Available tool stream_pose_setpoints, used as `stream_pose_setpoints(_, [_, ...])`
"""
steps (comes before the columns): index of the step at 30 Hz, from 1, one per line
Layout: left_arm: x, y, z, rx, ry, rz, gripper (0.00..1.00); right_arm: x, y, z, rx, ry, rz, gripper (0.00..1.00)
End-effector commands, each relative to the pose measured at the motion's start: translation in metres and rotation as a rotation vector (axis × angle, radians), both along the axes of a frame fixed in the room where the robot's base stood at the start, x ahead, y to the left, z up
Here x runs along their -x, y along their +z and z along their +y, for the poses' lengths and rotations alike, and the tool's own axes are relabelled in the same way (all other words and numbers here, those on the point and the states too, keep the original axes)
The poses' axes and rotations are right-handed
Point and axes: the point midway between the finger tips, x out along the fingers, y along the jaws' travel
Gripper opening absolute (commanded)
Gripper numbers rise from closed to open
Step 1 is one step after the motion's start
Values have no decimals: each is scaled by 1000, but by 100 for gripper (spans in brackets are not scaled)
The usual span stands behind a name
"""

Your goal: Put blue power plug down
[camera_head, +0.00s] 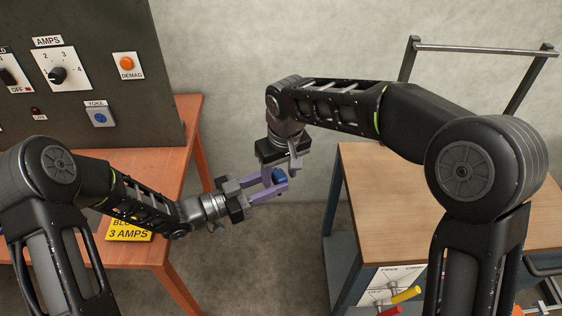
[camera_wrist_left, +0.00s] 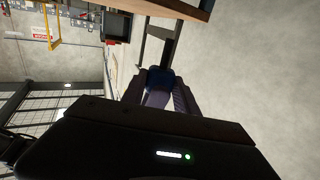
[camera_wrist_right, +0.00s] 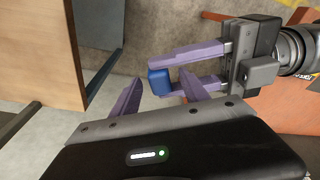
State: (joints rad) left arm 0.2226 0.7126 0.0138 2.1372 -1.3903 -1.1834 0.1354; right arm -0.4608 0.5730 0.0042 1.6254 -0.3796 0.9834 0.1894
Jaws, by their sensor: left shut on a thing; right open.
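The blue power plug (camera_head: 279,176) is a small dark-blue block between the purple fingers of my left gripper (camera_head: 272,186), held in the air over the gap between the two benches. It also shows at the left fingertips in the left wrist view (camera_wrist_left: 160,78) and in the right wrist view (camera_wrist_right: 159,81). My left gripper is shut on it. My right gripper (camera_wrist_right: 160,100) is open, with the plug and the left fingers just beyond its fingertips. In the head view the right gripper comes down from above, close beside the plug. I cannot tell whether it touches the plug.
An orange bench (camera_head: 178,215) with a grey control panel (camera_head: 150,100) stands at the left, bearing a yellow "3 AMPS" sign (camera_head: 128,231). A wood-topped bench (camera_head: 385,200) stands at the right, with a metal rail (camera_head: 480,50) behind it. Bare floor lies between them.

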Motion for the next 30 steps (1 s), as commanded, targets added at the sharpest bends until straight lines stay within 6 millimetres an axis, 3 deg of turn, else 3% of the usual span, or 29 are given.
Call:
stream_pose_setpoints(12, [0,0,0,1,0,0,0,-1,-7,1,-1,0,-2,52])
stream_pose_setpoints(30, [0,0,0,1,0,0,0,-1,-7,1,-1,0,-2,3])
